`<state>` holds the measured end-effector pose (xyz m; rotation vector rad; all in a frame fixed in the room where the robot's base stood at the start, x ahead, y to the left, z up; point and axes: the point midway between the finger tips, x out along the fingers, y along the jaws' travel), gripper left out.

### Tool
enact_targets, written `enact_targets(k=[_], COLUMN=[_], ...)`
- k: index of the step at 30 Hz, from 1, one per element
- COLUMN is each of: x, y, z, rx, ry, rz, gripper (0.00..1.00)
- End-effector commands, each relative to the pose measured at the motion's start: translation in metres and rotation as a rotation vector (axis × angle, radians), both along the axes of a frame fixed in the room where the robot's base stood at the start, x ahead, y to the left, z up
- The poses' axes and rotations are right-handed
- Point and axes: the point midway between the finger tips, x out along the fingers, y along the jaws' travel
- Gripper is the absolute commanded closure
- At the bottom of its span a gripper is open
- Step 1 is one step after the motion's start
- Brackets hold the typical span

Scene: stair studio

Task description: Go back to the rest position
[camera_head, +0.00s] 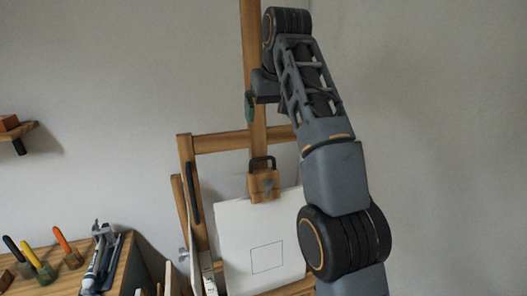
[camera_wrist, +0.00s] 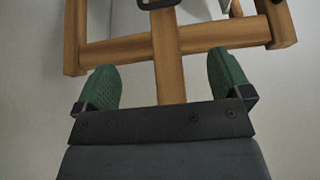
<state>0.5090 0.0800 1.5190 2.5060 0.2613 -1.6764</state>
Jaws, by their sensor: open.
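My gripper (camera_wrist: 164,80) shows in the wrist view with its two green ridged fingers spread wide apart. Nothing is held between them. Beyond them are the wooden bars of an easel (camera_wrist: 195,40), and its central post passes behind the gap between the fingers. In the head view my arm rises on the right and bends over toward the easel (camera_head: 220,143). Only a bit of green finger (camera_head: 250,107) shows there, in front of the easel's upright post. The rest of the gripper is hidden behind my wrist.
A white canvas (camera_head: 235,235) with a drawn square stands on the easel under a wooden clamp (camera_head: 264,184). A worktop (camera_head: 122,270) with several coloured-handled tools is at lower left. A small wall shelf (camera_head: 18,130) is at far left. The right side shows bare wall.

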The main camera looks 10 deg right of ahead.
Motion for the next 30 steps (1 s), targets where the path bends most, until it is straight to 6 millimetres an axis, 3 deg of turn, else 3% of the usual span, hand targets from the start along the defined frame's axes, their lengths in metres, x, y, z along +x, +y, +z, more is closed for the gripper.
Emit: enact_targets(k=[17,23,30], x=[-0.006,-0.028,-0.076], y=[-0.009,-0.027,-0.05], z=[-0.009,-0.046,-0.125], rx=[0.002,0.004,0.007], ry=[-0.003,-0.01,-0.019], rz=[-0.021,-0.065,-0.121], gripper=[0.04,0.04,0.04])
